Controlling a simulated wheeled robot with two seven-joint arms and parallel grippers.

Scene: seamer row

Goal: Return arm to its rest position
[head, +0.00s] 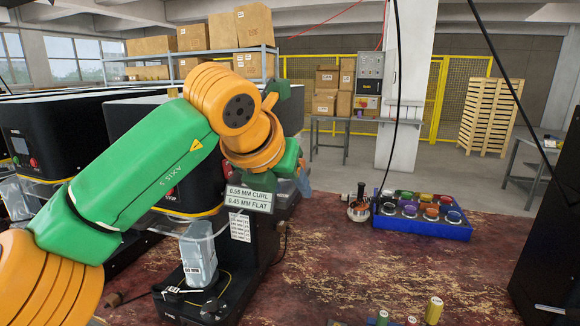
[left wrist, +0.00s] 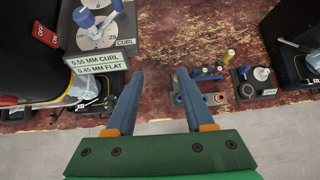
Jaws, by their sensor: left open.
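My left arm (head: 130,170) is green and orange and reaches in from the left of the head view. My right gripper is in neither view.
A seamer (head: 245,225) with a sign (head: 249,198) reading "0.55 MM CURL, 0.45 MM FLAT" stands close to my arm. A blue tray (head: 437,232) of colored round pieces sits at the table's back right. Small cylinders (head: 433,310) stand at the front. The middle tabletop is clear.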

